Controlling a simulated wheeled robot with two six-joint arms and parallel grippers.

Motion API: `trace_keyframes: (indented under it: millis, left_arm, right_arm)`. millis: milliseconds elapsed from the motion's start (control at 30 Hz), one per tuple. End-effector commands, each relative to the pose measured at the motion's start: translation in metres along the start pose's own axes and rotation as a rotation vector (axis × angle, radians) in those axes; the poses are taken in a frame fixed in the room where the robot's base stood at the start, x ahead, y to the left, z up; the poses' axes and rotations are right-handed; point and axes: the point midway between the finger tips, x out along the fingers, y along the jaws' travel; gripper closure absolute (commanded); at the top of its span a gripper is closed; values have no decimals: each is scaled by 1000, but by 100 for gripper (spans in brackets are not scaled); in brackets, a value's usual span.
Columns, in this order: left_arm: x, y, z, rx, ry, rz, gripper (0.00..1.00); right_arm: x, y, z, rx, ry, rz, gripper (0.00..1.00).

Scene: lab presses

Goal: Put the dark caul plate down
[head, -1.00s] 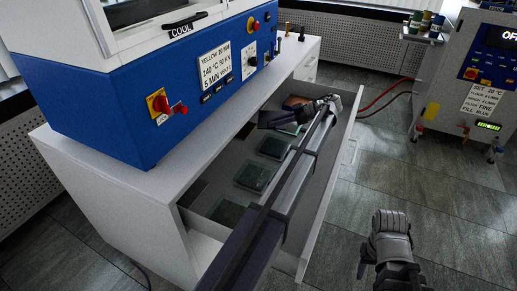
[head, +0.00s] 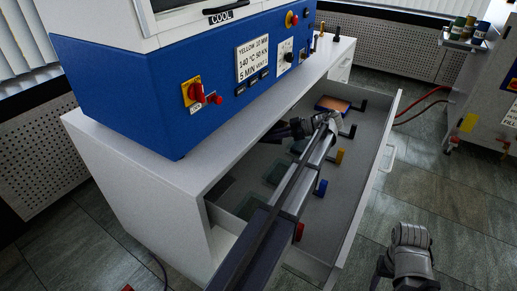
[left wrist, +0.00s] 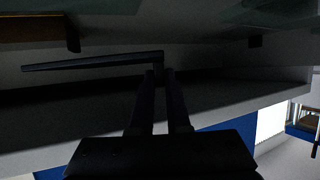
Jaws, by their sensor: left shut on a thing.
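The dark caul plate (left wrist: 95,62) shows nearly edge-on in the left wrist view, as a thin dark bar. My left gripper (left wrist: 158,78) is shut on its handle end. In the head view my left gripper (head: 308,126) reaches over the open drawer (head: 345,205), with the dark plate (head: 272,137) to its left, near the cabinet front. The plate looks held above the drawer floor; the exact gap cannot be told. My right gripper (head: 379,270) is at the lower right, outside the drawer, and its jaws are unclear.
In the drawer lie a brown-orange plate (head: 333,103) at the far end and greenish plates (head: 277,173). Blue (head: 320,188), yellow (head: 340,157) and red (head: 299,231) handles show beside my arm. The blue press (head: 180,100) stands on the cabinet above.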

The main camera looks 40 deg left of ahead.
Motion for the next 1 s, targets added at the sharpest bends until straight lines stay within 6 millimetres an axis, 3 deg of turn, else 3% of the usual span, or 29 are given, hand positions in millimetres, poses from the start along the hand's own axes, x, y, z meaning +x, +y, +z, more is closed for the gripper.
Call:
trace_keyframes:
  millis: [100, 500, 700, 833, 1000]
  left_arm:
    - [17, -17, -7, -1, 1, 0, 100]
    - [29, -25, -12, 0, 1, 1, 100]
    - [47, -43, -20, 0, 1, -1, 100]
    - [55, -39, 5, 0, 0, 1, 100]
    - [59, -39, 16, 0, 1, 1, 100]
  right_arm:
    - [0, 0, 0, 0, 0, 0, 37]
    - [0, 0, 0, 0, 0, 0, 37]
    - [0, 0, 0, 0, 0, 0, 37]
    - [26, -2, -2, -1, 0, 3, 37]
    - [37, -3, -2, -3, 1, 4, 37]
